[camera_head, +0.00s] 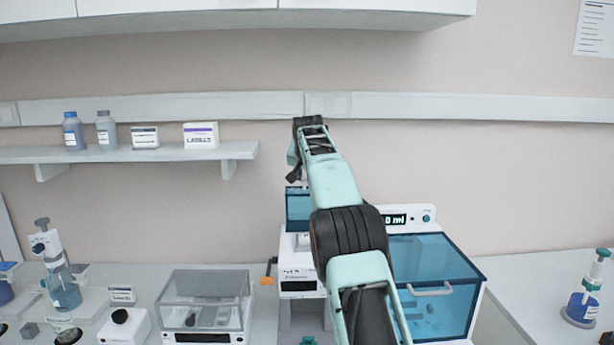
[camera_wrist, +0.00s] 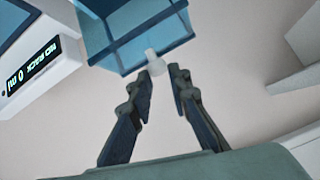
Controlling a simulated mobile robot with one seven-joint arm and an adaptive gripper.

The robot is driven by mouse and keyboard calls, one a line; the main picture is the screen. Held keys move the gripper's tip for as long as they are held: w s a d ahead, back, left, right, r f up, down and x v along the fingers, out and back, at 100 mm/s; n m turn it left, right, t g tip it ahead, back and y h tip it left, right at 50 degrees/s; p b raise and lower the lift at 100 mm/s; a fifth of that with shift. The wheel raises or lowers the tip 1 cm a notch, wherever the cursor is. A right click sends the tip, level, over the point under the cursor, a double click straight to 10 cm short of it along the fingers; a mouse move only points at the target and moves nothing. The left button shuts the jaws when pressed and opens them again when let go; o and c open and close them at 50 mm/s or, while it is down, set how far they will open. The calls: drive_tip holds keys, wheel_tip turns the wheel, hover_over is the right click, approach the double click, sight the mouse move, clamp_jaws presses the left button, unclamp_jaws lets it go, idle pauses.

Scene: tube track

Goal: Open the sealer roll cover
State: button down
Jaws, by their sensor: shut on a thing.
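The sealer roll cover (camera_head: 297,210) is a see-through blue box-like lid on top of a white device (camera_head: 300,286), just left of my arm. In the wrist view the blue cover (camera_wrist: 130,25) fills the top middle, with a small pale knob (camera_wrist: 155,63) at its lower edge. My gripper (camera_wrist: 160,73) has its two dark fingertips on either side of this knob and is shut on it. In the head view my gripper (camera_head: 293,176) is small and dark just above the cover, partly hidden by my wrist.
A white machine with a blue front window (camera_head: 440,270) and a lit display (camera_head: 396,219) stands close on the right. A clear-lidded box (camera_head: 205,300) and a pipette stand (camera_head: 60,270) are at left. A shelf (camera_head: 120,153) and rail (camera_head: 440,107) run along the wall behind.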

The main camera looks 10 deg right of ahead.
drive_tip(key=shift+w+a+r, duration=0.15)
drive_tip(key=shift+a+r, duration=0.1)
drive_tip(key=shift+r, duration=0.25)
drive_tip(key=c, duration=2)
unclamp_jaws()
drive_tip(key=shift+w+f, duration=0.1)
drive_tip(key=shift+w, duration=0.05)
drive_tip(key=shift+c, duration=0.2)
drive_tip(key=shift+o, duration=1.1)
drive_tip(key=shift+w+f, duration=0.1)
drive_tip(key=shift+f, duration=0.15)
drive_tip(key=shift+d, duration=0.15)
drive_tip(key=v, duration=1.2)
